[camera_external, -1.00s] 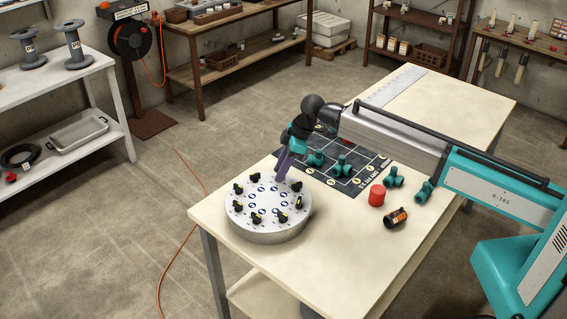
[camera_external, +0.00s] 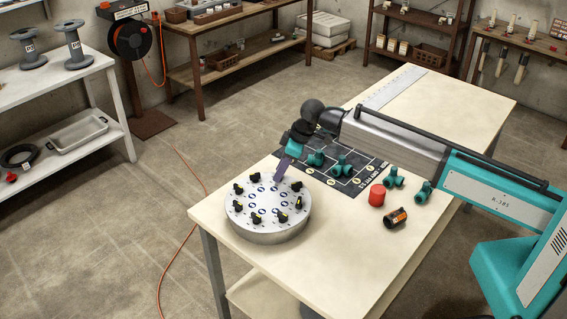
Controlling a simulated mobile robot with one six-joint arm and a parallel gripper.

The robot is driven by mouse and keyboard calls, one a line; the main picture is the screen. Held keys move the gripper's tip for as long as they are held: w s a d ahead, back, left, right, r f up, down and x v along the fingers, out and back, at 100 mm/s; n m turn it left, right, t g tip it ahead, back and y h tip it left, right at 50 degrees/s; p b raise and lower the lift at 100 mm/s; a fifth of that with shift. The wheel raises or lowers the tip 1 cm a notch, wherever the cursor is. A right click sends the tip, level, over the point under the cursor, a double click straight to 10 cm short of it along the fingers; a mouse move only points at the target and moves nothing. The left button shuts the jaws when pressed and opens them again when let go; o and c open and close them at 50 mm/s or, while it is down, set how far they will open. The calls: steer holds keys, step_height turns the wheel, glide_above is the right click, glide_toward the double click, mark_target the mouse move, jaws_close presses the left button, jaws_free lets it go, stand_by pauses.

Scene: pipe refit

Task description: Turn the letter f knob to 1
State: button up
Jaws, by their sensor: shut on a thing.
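A round grey-and-white panel (camera_external: 268,232) lies on the table and carries a ring of small black knobs with yellow marks, such as the front-right knob (camera_external: 282,217) and the far-left knob (camera_external: 238,188). Blue symbols are printed inside the ring. The letters and numbers are too small to read, so I cannot tell which knob is f. My gripper (camera_external: 279,178) comes down, tilted, onto the far edge of the ring. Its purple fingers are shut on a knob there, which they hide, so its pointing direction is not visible.
A dark printed mat (camera_external: 345,183) with teal pipe fittings (camera_external: 342,165) lies behind the panel. A red cylinder (camera_external: 377,195) and an orange-black part (camera_external: 397,217) lie to the right. A steel ruler (camera_external: 394,88) lies at the back. The table's front left is clear.

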steer(key=o, duration=1)
steer(key=shift+o, duration=0.2)
steer(key=shift+r, duration=0.1)
steer(key=b+v, duration=0.2)
steer(key=v, duration=1.1)
steer(key=shift+r+b, duration=0.3)
steer(key=shift+d, duration=0.1)
